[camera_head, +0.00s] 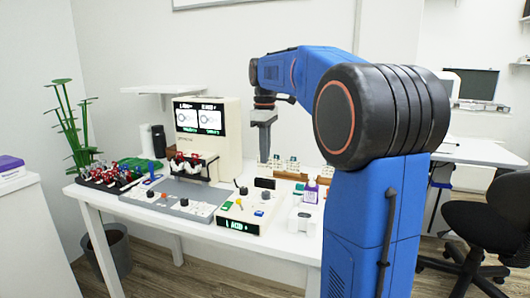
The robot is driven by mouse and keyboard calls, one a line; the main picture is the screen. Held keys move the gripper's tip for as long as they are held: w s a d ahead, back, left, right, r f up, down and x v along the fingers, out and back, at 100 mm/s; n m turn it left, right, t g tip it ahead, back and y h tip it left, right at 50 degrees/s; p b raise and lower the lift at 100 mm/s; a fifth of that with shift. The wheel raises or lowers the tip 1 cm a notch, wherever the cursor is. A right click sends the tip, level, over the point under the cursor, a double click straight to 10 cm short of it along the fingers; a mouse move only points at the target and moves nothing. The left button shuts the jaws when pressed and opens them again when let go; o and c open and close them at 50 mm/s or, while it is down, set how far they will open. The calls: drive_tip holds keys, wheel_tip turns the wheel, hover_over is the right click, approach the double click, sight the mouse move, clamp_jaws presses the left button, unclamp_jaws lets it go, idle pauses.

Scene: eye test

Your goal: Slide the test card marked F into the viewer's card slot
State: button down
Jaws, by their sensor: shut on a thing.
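A cream machine with a dark screen (234,143) stands at the back of the white table; it may be the viewer. Its screen shows two white panels with round figures. I cannot make out a card slot. My gripper (264,158) points down to the right of this machine, above the table. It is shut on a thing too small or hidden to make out. I see no letter F, and cannot identify the test card marked F. My blue arm hides the right side of the table.
A grey panel with knobs (175,197) and a cream box with a lit display (240,227) lie in front. Red and dark items (110,175) crowd the left end. A purple-labelled container (311,192) stands at right.

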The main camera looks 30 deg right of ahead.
sight(265, 166)
drive_tip(key=shift+f, duration=2.45)
drive_tip(key=c, duration=1.8)
unclamp_jaws()
drive_tip(key=shift+c, duration=0.2)
wheel_tip(265, 166, up, 17)
drive_tip(key=shift+r, duration=0.2)
